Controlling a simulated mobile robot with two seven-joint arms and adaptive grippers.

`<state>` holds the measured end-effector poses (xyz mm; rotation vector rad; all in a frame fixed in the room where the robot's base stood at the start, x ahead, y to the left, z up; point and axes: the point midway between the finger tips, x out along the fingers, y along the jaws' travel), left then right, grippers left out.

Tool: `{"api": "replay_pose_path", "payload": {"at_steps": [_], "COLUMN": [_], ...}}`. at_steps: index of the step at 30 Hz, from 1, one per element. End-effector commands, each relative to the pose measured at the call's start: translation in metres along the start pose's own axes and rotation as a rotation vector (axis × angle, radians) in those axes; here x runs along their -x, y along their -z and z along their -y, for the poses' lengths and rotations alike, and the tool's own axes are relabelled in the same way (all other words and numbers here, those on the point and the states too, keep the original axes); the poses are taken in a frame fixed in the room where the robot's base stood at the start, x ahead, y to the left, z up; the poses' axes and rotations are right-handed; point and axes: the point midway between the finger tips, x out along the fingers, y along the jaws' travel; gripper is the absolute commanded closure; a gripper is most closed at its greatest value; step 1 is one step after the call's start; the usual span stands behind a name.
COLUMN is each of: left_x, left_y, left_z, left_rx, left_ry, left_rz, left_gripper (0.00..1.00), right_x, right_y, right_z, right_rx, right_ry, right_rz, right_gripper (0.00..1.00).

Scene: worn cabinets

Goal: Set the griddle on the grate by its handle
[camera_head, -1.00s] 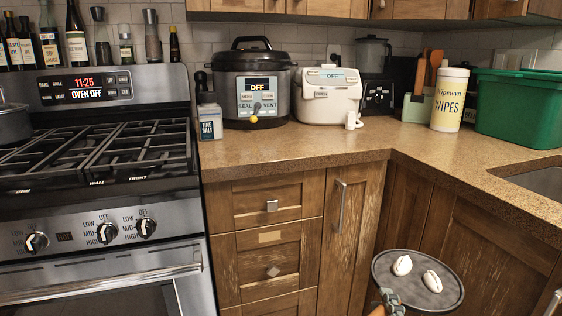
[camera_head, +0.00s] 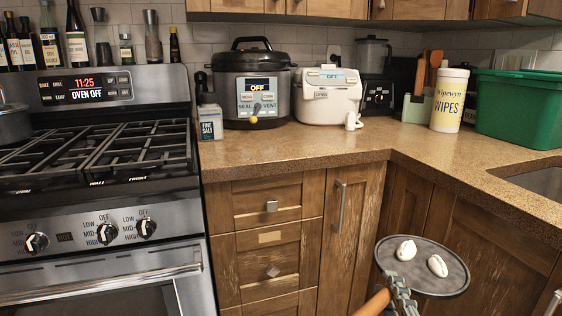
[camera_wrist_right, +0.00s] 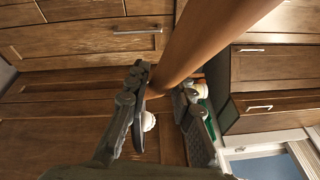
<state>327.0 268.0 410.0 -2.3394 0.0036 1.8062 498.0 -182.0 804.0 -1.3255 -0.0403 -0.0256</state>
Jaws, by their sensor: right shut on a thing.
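The griddle (camera_head: 425,283) is a dark round plate in the head view, held in the air in front of the lower cabinets, below the counter top. Two white shell-like pieces (camera_head: 406,250) (camera_head: 437,265) lie on it. Its brown handle (camera_head: 374,303) points down-left. My right gripper (camera_head: 403,296) is shut on the handle. In the right wrist view the handle (camera_wrist_right: 205,45) runs between the fingers of the gripper (camera_wrist_right: 160,95). The black grate (camera_head: 95,155) is on the stove at left, well apart from the griddle. My left gripper is not in view.
A pot (camera_head: 14,122) stands at the grate's left edge; the rest of the visible grate is clear. The counter (camera_head: 290,153) juts out between griddle and stove. A salt box (camera_head: 210,122), a pressure cooker (camera_head: 252,85) and a white appliance (camera_head: 328,95) stand along its back.

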Motion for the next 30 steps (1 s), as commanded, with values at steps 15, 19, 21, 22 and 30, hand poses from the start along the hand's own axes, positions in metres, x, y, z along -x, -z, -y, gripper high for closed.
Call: {"api": "replay_pose_path", "payload": {"at_steps": [15, 19, 21, 22, 30], "left_x": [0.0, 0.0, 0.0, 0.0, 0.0], "left_y": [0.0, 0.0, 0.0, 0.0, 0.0], "left_z": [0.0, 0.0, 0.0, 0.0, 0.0], "left_rx": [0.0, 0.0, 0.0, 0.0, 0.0], "left_ry": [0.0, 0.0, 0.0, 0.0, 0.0], "left_rz": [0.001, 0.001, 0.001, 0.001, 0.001], "left_gripper": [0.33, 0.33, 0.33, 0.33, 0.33], "right_x": [0.0, 0.0, 0.001, 0.001, 0.002], "right_y": [0.0, 0.004, 0.008, 0.009, 0.012], "right_z": [0.003, -0.015, -0.029, -0.033, -0.042], "right_rx": [0.004, 0.003, 0.001, 0.0, 0.001], "right_ry": [0.013, 0.004, 0.003, 0.006, 0.013], "right_rz": [0.001, -0.003, -0.002, -0.002, -0.003], "right_gripper": [1.0, 1.0, 1.0, 1.0, 1.0]}}
